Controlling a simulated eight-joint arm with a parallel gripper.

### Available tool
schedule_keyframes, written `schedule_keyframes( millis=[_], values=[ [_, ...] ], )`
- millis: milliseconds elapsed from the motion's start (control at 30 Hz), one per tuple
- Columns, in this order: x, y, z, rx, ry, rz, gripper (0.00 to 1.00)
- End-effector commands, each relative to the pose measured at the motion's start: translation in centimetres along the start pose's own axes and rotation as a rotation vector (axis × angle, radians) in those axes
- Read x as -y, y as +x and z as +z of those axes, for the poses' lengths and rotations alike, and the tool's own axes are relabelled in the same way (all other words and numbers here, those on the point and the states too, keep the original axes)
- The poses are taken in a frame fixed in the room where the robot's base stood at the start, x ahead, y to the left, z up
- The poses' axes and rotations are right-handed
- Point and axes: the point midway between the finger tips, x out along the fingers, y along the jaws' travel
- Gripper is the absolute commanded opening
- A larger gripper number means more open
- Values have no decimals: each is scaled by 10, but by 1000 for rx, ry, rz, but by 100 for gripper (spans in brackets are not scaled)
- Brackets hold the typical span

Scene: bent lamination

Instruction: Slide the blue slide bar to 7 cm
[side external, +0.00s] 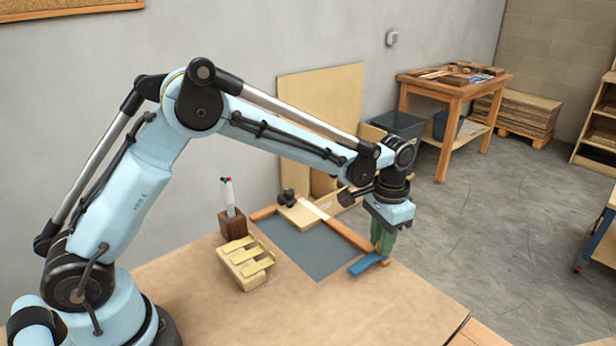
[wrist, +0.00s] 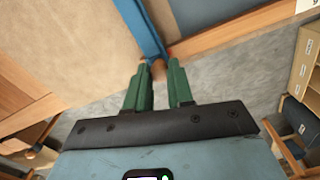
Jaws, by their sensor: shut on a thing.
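The blue slide bar (side external: 366,264) lies at the front right end of the wooden rail (side external: 346,234), beside the dark grey mat. In the wrist view the blue bar (wrist: 140,28) runs down from the top edge to my fingertips. My gripper (side external: 384,252) points down over the bar's right end, and its green fingers are shut on that end. In the wrist view my gripper (wrist: 160,62) shows the two fingertips close together around the bar's end. Any scale marks are too small to read, so I cannot tell the bar's position in centimetres.
A dark grey mat (side external: 315,254) lies left of the rail. A wooden block with yellowish strips (side external: 243,262) and a dark brown holder with a pen (side external: 232,223) stand to its left. A pale board with black knobs (side external: 304,214) sits behind. The tabletop in front is clear.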

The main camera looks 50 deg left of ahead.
Motion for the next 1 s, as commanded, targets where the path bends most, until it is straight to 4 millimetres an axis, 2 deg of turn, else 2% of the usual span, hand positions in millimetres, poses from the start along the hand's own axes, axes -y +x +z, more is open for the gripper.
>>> schedule_keyframes(
  millis=[133,267,700,800,1000],
  values=[
    [5,0,1,0,-1,0,0],
    [22,0,5,0,-4,0,0],
    [128,0,34,-1,-6,-1,0],
    [148,0,39,-1,-6,-1,0],
    [172,0,45,-1,-2,-1,0]
  ],
)
